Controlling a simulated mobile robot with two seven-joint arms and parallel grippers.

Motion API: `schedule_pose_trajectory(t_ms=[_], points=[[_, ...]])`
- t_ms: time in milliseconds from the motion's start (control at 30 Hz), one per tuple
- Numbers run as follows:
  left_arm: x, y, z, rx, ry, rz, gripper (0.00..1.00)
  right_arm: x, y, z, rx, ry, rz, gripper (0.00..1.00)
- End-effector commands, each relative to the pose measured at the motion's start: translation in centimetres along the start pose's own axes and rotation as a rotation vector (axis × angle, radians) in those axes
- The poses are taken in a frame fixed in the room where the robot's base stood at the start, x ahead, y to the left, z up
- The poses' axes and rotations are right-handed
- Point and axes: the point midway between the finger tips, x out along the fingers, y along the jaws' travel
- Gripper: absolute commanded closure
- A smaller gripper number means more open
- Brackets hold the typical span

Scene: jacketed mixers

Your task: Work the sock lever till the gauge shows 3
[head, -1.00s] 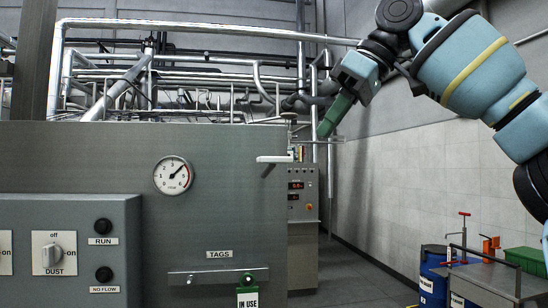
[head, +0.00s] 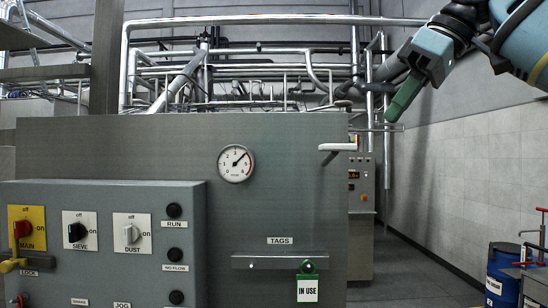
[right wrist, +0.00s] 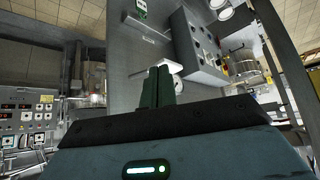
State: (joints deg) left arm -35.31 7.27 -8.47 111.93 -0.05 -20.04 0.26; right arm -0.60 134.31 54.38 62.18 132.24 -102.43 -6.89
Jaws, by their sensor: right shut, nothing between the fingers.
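The round white gauge (head: 235,163) is on the grey panel. Its needle points to the upper right, seemingly between 3 and 4; the small dial is hard to read exactly. A white lever handle (head: 338,147) sticks out at the panel's right edge; I see no label on it. My right gripper (head: 390,120) has green fingers, shut and empty, up and right of the handle in the head view. In the right wrist view the fingers (right wrist: 161,70) overlap a white piece (right wrist: 174,67), likely the handle; contact cannot be told. My left gripper is out of view.
A grey control box (head: 110,240) with MAIN, SIEVE and DUST switches stands at the left front. A green IN USE tag (head: 307,285) hangs from the TAGS rail. A blue drum (head: 502,275) stands at the lower right. The floor between is clear.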

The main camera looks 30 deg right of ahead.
Motion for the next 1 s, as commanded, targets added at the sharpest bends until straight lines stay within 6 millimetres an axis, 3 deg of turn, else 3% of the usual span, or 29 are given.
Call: schedule_pose_trajectory(t_ms=[467,800,1000], points=[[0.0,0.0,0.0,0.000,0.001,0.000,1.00,0.0,0.0,-0.3,0.001,-0.002,0.000,1.00],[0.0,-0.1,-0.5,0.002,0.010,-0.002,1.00,0.2,0.0,-3.9,0.003,-0.006,-0.003,1.00],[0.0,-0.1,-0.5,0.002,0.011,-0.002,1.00,0.1,-0.1,-4.8,-0.002,-0.001,-0.001,1.00]])
